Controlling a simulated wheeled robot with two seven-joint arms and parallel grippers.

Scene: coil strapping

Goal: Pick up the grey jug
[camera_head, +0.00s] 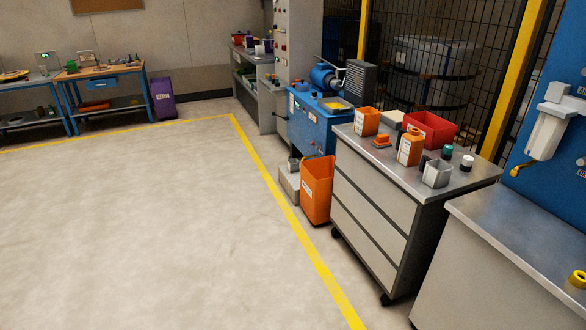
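A light grey open-topped container (437,173) stands upright near the front right corner of the grey drawer cart's top (462,184). It may be the jug; I cannot make out a handle or spout. A smaller grey vessel (293,164) stands on a low grey step (289,184) on the floor, left of the cart; its shape is too small to tell. Neither of my grippers is in view.
Beside the container are an orange jug-like container (410,147), a red bin (430,130), an orange bin (366,121) and small bottles. A tall orange bin (317,188) stands left of the cart. A metal bench (530,235) is at right. The left floor is clear.

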